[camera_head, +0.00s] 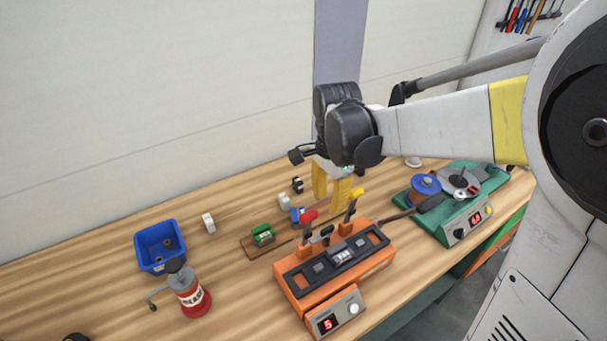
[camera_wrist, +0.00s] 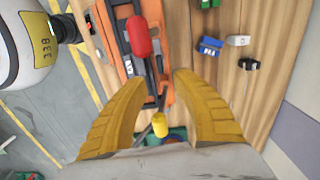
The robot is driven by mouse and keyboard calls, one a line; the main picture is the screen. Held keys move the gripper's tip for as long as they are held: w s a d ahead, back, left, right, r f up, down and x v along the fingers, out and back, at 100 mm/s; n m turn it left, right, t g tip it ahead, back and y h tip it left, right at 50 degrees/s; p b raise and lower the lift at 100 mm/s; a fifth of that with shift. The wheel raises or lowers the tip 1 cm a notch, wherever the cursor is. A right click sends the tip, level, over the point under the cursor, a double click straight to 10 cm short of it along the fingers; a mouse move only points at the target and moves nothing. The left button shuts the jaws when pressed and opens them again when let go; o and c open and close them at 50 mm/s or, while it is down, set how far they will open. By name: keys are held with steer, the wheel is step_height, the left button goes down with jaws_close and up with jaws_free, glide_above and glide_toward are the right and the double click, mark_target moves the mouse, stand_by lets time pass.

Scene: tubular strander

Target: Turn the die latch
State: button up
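An orange machine (camera_head: 332,268) stands on the bench with a red-knobbed lever (camera_head: 309,217) and a yellow-knobbed lever (camera_head: 354,198) upright on it. No label shows which of these parts is the die latch. My gripper (camera_head: 331,200) has yellow fingers, points down and hangs by the levers at the machine's far side. In the wrist view my gripper (camera_wrist: 160,82) is open, with a wide gap and nothing held. There the yellow knob (camera_wrist: 160,126) shows between the fingers nearer their bases, and the red knob (camera_wrist: 140,37) lies beyond the fingertips. Contact cannot be told.
A green machine (camera_head: 452,224) with a blue spool (camera_head: 425,188) stands to the right. A blue bin (camera_head: 160,245) and a red grease can (camera_head: 191,292) are at left. The bench's left part is mostly clear.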

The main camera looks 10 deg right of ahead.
mark_target(326, 229)
step_height(326, 229, down, 11)
steer(key=b, duration=0.3)
steer(key=shift+r, duration=0.1)
steer(key=shift+c, duration=0.5)
jaws_close()
